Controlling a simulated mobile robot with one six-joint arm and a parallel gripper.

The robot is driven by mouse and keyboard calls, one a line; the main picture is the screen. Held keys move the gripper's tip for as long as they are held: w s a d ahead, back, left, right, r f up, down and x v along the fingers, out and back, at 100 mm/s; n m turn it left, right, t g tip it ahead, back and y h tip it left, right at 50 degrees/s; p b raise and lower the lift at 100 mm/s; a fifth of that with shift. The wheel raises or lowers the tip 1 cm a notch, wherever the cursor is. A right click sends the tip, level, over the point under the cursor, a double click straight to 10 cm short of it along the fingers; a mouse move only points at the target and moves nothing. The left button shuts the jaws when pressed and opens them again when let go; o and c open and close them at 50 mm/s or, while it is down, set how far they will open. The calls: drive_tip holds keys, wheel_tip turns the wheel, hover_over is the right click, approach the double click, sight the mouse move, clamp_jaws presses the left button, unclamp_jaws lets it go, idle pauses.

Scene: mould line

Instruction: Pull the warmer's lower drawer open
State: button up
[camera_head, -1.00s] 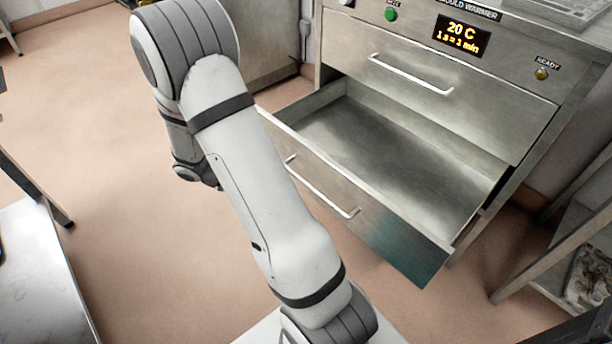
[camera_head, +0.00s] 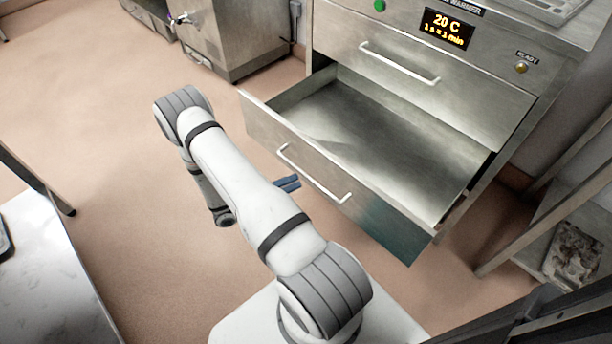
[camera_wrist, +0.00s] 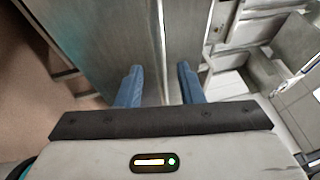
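The mould warmer (camera_head: 330,35) is a steel cabinet at the upper right of the head view. Its lower drawer (camera_head: 330,180) stands far out, and its inside looks empty. The drawer's white bar handle (camera_head: 320,185) is on the front. My gripper's blue fingers (camera_head: 288,184) show just left of the handle, partly behind my arm. In the wrist view my gripper (camera_wrist: 160,85) has its two fingers apart with nothing clamped. A thin bright line runs between them; I cannot tell whether it is the handle or a panel edge.
The upper drawer (camera_head: 420,85) is shut, with its own bar handle. A white table (camera_head: 50,270) stands at left, and a shelf rack (camera_head: 530,250) stands close on the right. Another steel unit (camera_head: 235,40) is behind. The floor left of the drawer is clear.

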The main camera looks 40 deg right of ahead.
sight(307, 175)
drive_tip(key=x, duration=0.5)
drive_tip(key=shift+d+b, duration=0.1)
drive_tip(key=shift+b, duration=0.2)
clamp_jaws()
drive_tip(key=shift+s, duration=0.1)
